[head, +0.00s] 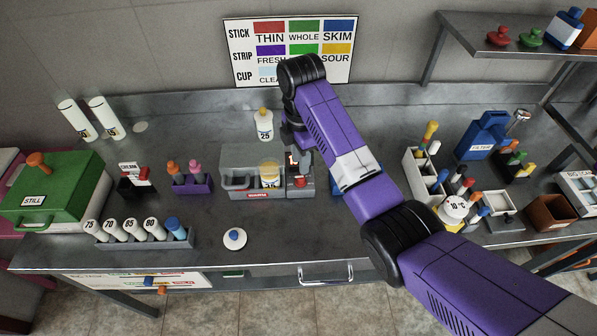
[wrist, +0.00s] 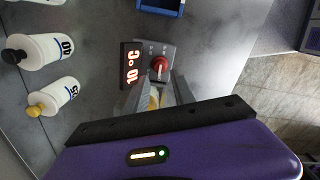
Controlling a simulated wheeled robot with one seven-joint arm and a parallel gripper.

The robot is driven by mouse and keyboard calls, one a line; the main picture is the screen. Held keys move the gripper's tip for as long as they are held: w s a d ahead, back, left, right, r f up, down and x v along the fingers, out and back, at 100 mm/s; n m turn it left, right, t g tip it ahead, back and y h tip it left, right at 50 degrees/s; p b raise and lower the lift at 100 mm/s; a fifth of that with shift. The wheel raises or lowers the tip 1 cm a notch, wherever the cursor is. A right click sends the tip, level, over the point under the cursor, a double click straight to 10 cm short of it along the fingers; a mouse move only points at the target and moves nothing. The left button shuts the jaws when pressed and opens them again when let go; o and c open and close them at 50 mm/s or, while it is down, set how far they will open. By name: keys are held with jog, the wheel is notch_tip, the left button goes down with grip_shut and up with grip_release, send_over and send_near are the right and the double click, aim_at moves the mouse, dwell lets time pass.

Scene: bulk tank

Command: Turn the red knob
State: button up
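The red knob (wrist: 160,66) sits on a small grey control panel (wrist: 150,52) in the wrist view. A dark display (wrist: 131,66) beside it reads 10 °C in lit red digits. My gripper (wrist: 155,96) is open, its two grey fingers apart and pointing toward the panel. The knob appears just past the fingertips; I cannot tell whether they touch it. In the head view my gripper (head: 297,158) hangs over the right end of a grey bench unit (head: 238,156), and my arm hides part of it.
A white bottle marked 25 (head: 264,125) stands behind the unit. A purple rack (head: 192,184) is to its left, and a grey rack of white tubes (head: 118,240) is at front left. A cream caddy (head: 425,178) is at the right. The bench front has clear patches.

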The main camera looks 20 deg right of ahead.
aim_at(300, 177)
jog(key=shift+f+p, duration=0.45)
jog(key=shift+f, duration=2.65)
grip_shut()
